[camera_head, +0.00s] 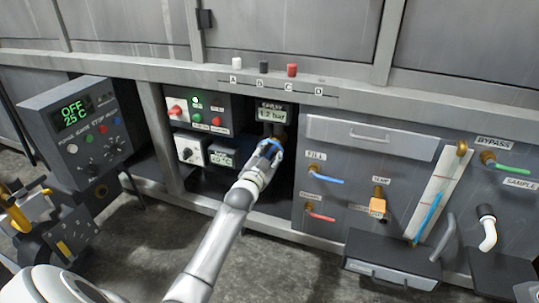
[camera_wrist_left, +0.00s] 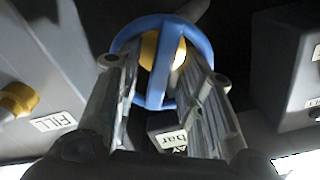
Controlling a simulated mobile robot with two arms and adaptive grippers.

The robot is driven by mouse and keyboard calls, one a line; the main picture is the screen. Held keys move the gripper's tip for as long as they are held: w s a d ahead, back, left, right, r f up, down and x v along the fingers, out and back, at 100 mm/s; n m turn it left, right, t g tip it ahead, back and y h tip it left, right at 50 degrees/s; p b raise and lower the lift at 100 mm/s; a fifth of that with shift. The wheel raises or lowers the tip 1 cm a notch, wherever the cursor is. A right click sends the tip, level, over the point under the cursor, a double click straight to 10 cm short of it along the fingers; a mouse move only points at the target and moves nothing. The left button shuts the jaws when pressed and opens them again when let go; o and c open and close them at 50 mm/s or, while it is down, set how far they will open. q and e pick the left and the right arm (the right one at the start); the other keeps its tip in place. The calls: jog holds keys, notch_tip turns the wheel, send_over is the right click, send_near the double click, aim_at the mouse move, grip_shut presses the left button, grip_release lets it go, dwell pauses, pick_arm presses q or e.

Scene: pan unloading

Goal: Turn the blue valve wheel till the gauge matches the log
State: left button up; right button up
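The blue valve wheel (camera_head: 277,143) sits in the dark recess below a SPRAY gauge (camera_head: 272,114) that reads 1.2 bar. In the left wrist view the wheel (camera_wrist_left: 205,42) is a blue ring with one crossbar and a yellow hub behind it. My left gripper (camera_head: 268,150) is at the wheel. In the wrist view its fingers (camera_wrist_left: 160,80) are apart, one on each side of the crossbar, with gaps showing beside the bar. The gripper partly hides the wheel in the head view. I cannot make out a log.
Left of the recess are panels with knobs and buttons (camera_head: 197,112). Right of it is a grey cabinet (camera_head: 345,195) with FILL (camera_head: 326,176) and other valves. A control box reading OFF 25 C (camera_head: 72,114) stands at the far left. A ledge (camera_head: 400,108) runs above.

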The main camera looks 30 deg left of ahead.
pick_arm(q)
jog(key=shift+c, duration=0.3)
grip_shut()
